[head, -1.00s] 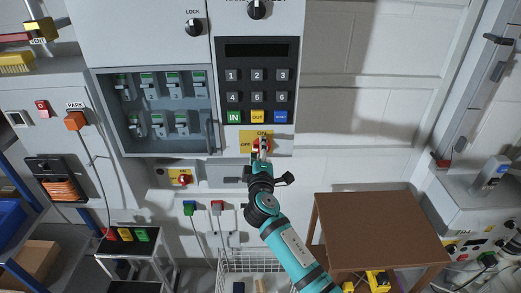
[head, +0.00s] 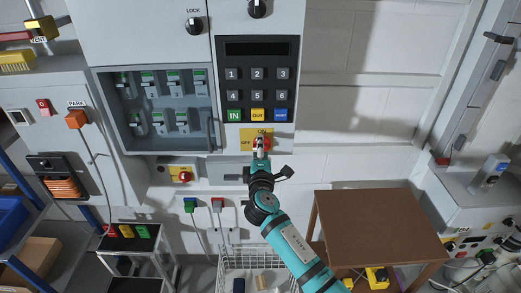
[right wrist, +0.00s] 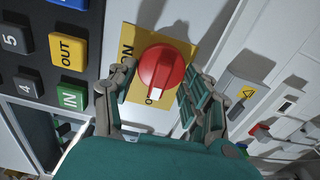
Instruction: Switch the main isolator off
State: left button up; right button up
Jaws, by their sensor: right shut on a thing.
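The main isolator is a round red knob (right wrist: 163,70) on a yellow plate (head: 249,133) below the keypad. The plate is marked ON at its top and OFF at its left in the head view. In the right wrist view, the knob's white pointer faces the partly covered OFF mark, with ON off to its side. My right gripper (head: 261,143) is at the knob, its fingers on either side of it. The right wrist view shows the gripper (right wrist: 158,80) shut on the knob. In the head view it hides much of the knob. My left gripper is not in view.
A keypad (head: 257,80) is just above the plate, and an open breaker box (head: 155,104) is to its left. A smaller red switch (head: 181,176) is below the box. A brown table (head: 375,225) and a wire basket (head: 250,262) stand below.

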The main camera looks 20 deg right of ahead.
jog(key=o, duration=1.1)
jog(key=v, duration=1.2)
